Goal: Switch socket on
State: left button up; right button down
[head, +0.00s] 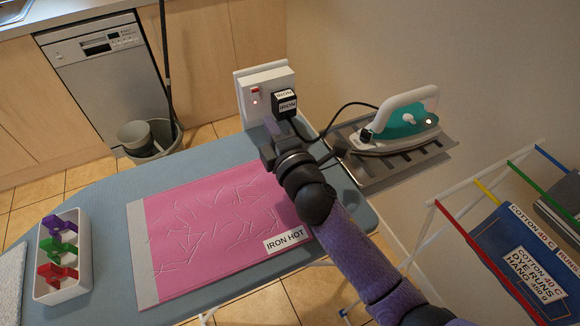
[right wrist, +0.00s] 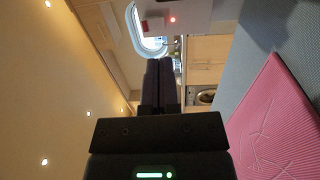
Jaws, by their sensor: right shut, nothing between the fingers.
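The white socket (head: 250,80) stands at the far edge of the ironing board, with a small red switch (head: 256,91) on its left part. A black plug labelled IRON (head: 286,104) sits in its right part. The socket's lower part also shows at the top of the right wrist view (right wrist: 192,12), with a glowing red light (right wrist: 173,19). My right gripper (head: 269,150) is shut and empty, just in front of and below the socket, apart from the switch. Its closed fingers (right wrist: 161,65) show in the right wrist view. My left gripper is out of view.
A teal and white iron (head: 405,124) rests on a metal stand at the right, its black cord running to the plug. A pink cloth (head: 205,225) labelled IRON HOT and a white tray (head: 45,290) of coloured clips lie on the board (head: 115,190). A drying rack stands right.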

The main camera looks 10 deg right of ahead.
jog(key=v, duration=0.6)
jog(key=shift+s+d+f+p, duration=0.2)
jog(key=shift+d+f+p, duration=0.1)
jog(key=shift+f+p, duration=0.05)
jog(key=shift+s+d, duration=0.1)
jog(key=shift+s, duration=0.3)
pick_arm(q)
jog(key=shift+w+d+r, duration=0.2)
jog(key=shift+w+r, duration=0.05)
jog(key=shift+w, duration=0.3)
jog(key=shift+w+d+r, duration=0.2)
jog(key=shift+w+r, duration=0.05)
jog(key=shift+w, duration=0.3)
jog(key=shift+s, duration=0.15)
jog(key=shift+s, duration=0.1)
pick_arm(e)
jog(key=shift+f, duration=0.1)
